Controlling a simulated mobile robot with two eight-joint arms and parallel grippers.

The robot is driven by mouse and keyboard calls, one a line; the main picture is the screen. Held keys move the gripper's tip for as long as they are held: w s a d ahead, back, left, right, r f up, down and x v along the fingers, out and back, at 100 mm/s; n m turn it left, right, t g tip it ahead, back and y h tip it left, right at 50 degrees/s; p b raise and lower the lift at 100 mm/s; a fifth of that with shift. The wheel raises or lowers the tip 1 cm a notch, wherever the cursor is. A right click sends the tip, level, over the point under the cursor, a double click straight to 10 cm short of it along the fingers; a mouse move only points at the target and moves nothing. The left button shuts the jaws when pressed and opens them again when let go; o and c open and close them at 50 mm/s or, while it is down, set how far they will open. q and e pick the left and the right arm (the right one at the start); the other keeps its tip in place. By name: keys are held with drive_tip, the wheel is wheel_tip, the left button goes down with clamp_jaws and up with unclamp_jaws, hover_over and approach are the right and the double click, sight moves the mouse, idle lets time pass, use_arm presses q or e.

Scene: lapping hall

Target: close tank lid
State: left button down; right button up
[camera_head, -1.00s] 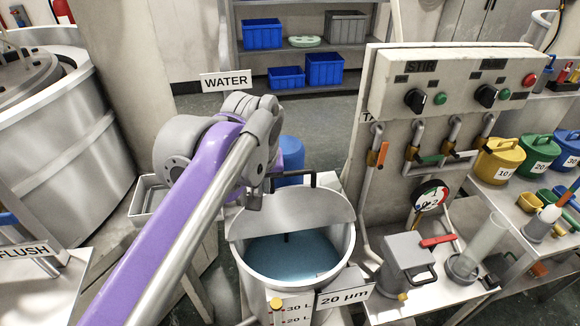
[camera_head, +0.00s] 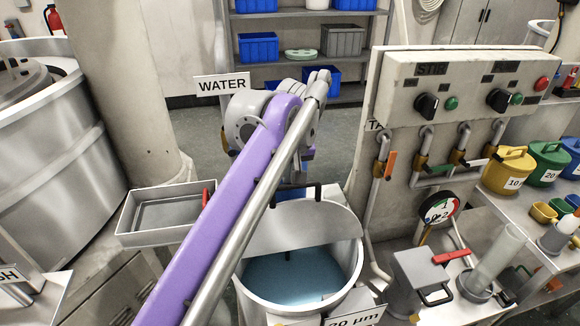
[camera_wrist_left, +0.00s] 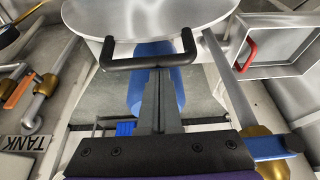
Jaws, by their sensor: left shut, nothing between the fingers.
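The steel tank (camera_head: 355,262) stands at the lower middle of the head view with blue liquid (camera_head: 295,278) inside. Its half-round grey lid (camera_head: 305,228) is raised, tilted up at the back half of the opening. The lid's black bar handle (camera_head: 318,191) is on its far side, partly hidden by my purple left arm. In the left wrist view the lid (camera_wrist_left: 150,16) is at the top, with the handle (camera_wrist_left: 186,48) below it. My left gripper (camera_wrist_left: 158,76) is shut and empty, its tips close to the handle bar; contact cannot be told. My right gripper is out of view.
A blue barrel (camera_wrist_left: 140,95) is behind the tank. A grey tray (camera_head: 128,220) with a red handle is left of my arm. The control panel (camera_head: 465,80) with pipes and a gauge (camera_head: 438,207) stands to the right. Open floor (camera_head: 345,130) lies behind.

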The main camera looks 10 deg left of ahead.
use_arm(q)
drive_tip(key=shift+w+a+f, duration=0.1)
drive_tip(key=shift+w+f, duration=0.15)
drive_tip(key=shift+f, duration=0.4)
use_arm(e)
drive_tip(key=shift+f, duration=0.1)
